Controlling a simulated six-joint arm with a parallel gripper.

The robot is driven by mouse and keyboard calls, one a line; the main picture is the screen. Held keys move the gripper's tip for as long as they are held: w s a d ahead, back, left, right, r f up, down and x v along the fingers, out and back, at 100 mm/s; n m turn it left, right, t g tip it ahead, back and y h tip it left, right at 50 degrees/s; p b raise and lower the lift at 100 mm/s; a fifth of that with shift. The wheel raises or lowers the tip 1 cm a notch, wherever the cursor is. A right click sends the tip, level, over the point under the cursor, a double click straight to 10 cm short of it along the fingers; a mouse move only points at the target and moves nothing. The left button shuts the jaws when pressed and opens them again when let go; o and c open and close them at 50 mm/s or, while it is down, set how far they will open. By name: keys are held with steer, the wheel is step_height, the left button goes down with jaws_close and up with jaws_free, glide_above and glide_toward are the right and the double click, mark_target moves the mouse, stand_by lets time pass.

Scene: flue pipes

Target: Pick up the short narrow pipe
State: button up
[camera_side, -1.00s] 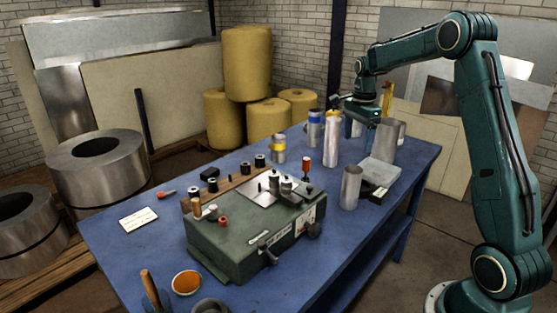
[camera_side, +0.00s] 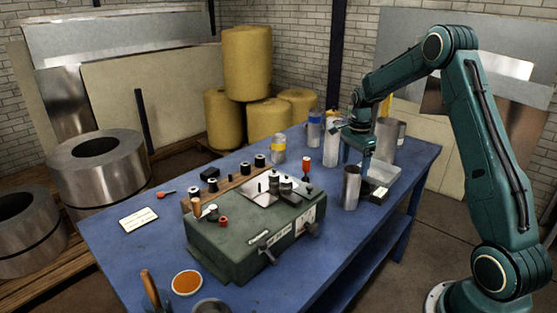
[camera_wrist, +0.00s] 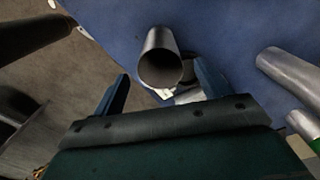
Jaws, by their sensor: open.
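The short narrow pipe (camera_side: 351,188) is a plain grey metal tube standing upright on the blue table, near its right edge. In the wrist view the pipe (camera_wrist: 158,48) shows its dark open mouth between the two fingers. My gripper (camera_side: 356,158) is open and points down, just above the pipe's top; it looks empty. In the wrist view the gripper's (camera_wrist: 161,72) fingers lie left and right of the mouth, apart from it. A taller narrow pipe (camera_side: 330,148) stands behind, partly hidden by my gripper. A wider pipe (camera_side: 400,133) stands behind my wrist.
The table (camera_side: 335,240) is clear in front.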

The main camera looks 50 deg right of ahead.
mark_target(353, 175)
steer(key=shift+f, duration=2.5)
steer(key=c, duration=1.4)
steer(key=shift+c, duration=0.2)
steer(key=shift+r, duration=0.1)
step_height(353, 175, up, 20)
steer(key=w+a+r+n, duration=0.1)
steer(key=w+a+n, duration=0.2)
steer(key=w+a, duration=0.4)
steer(key=w+a+r+n, duration=0.2)
steer(key=w+a, duration=0.5)
steer(key=a, duration=0.7)
steer(key=shift+w+r+n, duration=0.25)
steer(key=shift+w+n, duration=0.15)
steer(key=shift+n, duration=0.1)
